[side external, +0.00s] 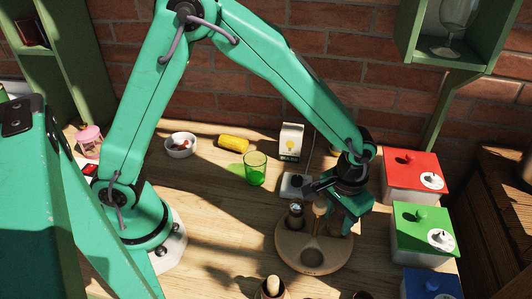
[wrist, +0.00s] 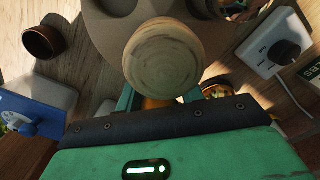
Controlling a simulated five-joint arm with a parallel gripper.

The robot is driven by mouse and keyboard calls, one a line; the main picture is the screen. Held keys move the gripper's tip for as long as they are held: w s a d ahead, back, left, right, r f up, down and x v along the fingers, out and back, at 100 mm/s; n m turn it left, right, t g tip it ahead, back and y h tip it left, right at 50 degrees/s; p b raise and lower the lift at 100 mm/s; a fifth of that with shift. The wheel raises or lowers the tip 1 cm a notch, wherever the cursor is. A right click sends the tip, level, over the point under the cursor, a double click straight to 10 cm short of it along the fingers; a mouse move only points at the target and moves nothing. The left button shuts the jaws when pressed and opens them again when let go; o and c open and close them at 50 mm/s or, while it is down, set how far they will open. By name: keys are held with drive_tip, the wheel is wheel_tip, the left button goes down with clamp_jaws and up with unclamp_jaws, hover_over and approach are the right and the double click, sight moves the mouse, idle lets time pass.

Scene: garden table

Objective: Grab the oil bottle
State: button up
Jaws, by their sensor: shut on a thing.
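A bottle with a round wooden top (wrist: 162,60), which looks like the oil bottle, is between my fingers in the wrist view; a bit of orange shows below its top. In the side view its pale top (side external: 320,206) shows beside my gripper (side external: 332,207), over the round holder (side external: 312,262). My gripper (wrist: 160,103) is shut on this bottle. Most of its body is hidden by its top and my gripper, so I cannot tell whether it still touches the holder.
A small jar (side external: 295,215) stands in the holder, left of the bottle. Red (side external: 411,170), green (side external: 422,222) and blue (side external: 432,284) lidded boxes line the right.

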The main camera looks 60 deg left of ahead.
wheel_tip(320, 180, up, 9)
drive_tip(key=shift+r, duration=0.2)
idle(0.3)
idle(0.5)
